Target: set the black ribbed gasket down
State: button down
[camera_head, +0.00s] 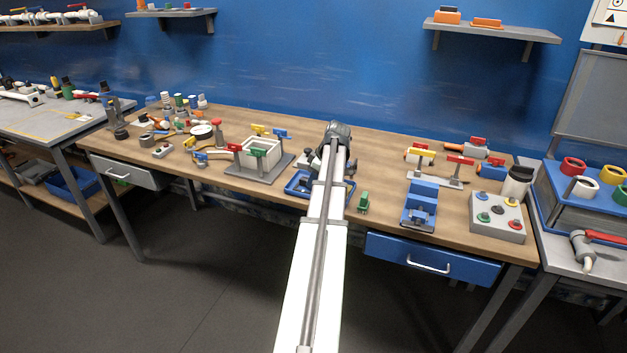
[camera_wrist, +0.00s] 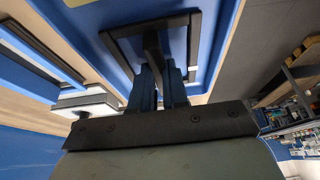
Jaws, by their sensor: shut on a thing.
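My gripper (camera_wrist: 160,68) shows in the wrist view with its two blue fingers shut on the middle rib of the black ribbed gasket (camera_wrist: 192,45). The gasket is a black rectangular frame with a bar across it. It lies over or against a blue tray-like surface (camera_wrist: 222,50); I cannot tell whether it touches. In the head view my arm hides the fingers and most of the gasket. A blue tray (camera_head: 294,188) shows at the left of my arm on the bench.
A grey stand with a white open box (camera_head: 259,150) and coloured valves is to the left on the wooden bench (camera_head: 235,120). A small green part (camera_head: 363,202) and a blue clamp-like block (camera_head: 419,205) are to the right. A white block (camera_wrist: 85,102) lies near the fingers.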

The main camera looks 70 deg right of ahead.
jog(key=c, duration=1.6)
grip_release()
jog(key=shift+f, duration=0.15)
jog(key=o, duration=0.5)
jog(key=v, duration=1.2)
